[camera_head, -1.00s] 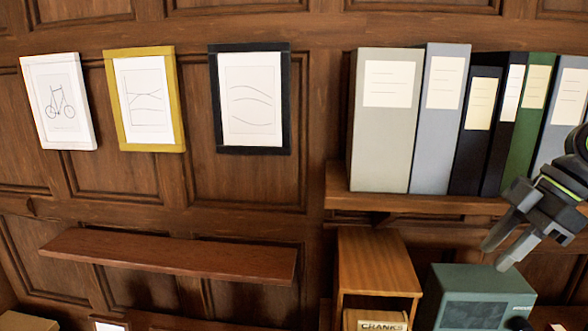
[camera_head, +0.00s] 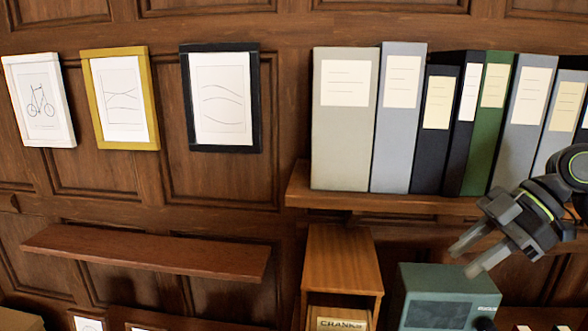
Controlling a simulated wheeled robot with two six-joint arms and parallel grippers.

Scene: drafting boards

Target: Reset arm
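My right gripper (camera_head: 469,259) comes in from the right edge on its dark arm with a green ring. Its two grey fingers point down and left and stand apart, with nothing between them. In the picture it shows below the shelf of binders and above the green box-shaped device (camera_head: 442,296). I cannot tell how far it is from either. My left gripper is out of view.
Several binders (camera_head: 341,140) stand upright on a wooden shelf (camera_head: 296,188) at right. Three framed drawings (camera_head: 222,98) hang at left. An empty wooden ledge (camera_head: 145,252) is below them. A wooden box (camera_head: 340,263) holds something labelled "CRANKS".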

